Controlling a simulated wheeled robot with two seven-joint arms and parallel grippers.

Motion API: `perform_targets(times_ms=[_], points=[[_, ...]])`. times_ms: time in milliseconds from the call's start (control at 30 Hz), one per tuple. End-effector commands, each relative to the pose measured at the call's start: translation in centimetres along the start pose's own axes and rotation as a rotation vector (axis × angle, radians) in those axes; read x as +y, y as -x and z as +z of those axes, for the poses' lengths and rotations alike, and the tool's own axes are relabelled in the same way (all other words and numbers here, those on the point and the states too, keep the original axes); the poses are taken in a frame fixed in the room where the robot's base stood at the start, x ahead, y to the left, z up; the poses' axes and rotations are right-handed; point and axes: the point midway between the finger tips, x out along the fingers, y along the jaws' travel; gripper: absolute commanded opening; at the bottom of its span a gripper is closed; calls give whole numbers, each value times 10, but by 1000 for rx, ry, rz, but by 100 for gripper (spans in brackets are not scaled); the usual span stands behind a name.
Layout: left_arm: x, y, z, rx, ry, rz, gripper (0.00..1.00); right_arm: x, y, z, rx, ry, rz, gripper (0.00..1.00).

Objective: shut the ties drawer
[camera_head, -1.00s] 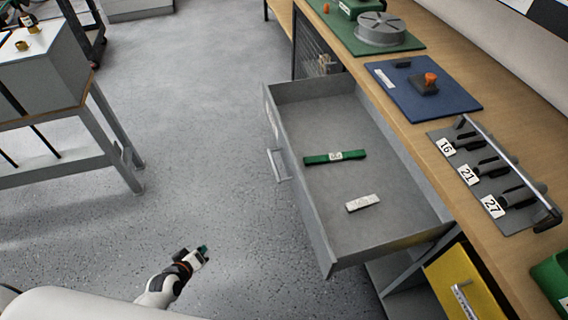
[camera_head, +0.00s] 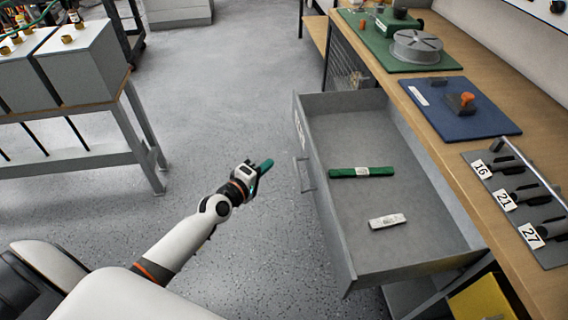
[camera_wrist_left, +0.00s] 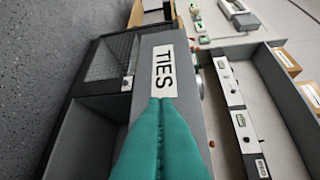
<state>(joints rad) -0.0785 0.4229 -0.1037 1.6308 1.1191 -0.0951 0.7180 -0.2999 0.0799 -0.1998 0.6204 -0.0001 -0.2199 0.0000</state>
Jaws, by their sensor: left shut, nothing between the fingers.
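The ties drawer (camera_head: 345,240) is grey and stands pulled far out from the workbench, with a bar handle (camera_head: 305,174) on its front. Inside lie a green strap (camera_head: 361,172) and a white labelled piece (camera_head: 387,221). In the left wrist view the TIES label (camera_wrist_left: 164,72) shows on the drawer front. My left gripper (camera_head: 265,166) is shut and empty, with teal fingers, in the air to the left of the drawer handle and apart from it in the head view. The teal fingers (camera_wrist_left: 161,140) fill the lower middle of the wrist view. My right gripper is not in view.
The wooden bench top (camera_head: 440,140) carries a blue mat (camera_head: 440,112), a green mat (camera_head: 390,52) with a grey reel, and a numbered tool rack (camera_head: 520,205). A yellow drawer (camera_head: 485,303) is below. Open floor (camera_head: 230,90) lies left of the drawer; a grey table (camera_head: 75,150) stands farther left.

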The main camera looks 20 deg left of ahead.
Motion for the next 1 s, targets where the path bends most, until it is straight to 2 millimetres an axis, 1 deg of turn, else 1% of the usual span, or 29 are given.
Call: perform_targets(times_ms=[33, 100, 200, 300, 500, 867, 1000], points=[[0, -12, 0, -1, 0, -2, 0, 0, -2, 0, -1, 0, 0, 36], [0, -24, 0, -1, 0, -2, 0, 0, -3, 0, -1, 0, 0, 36], [-2, -34, -14, 1, 3, 0, 0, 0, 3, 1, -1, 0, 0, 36], [-1, -42, -21, -1, 1, -1, 0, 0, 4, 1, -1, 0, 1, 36], [0, -48, -28, 0, -1, 1, 0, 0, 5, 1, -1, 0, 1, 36], [0, -48, -29, 0, -1, 0, 0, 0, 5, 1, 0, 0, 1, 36], [-1, -53, -31, 0, 0, -1, 0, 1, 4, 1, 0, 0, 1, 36]])
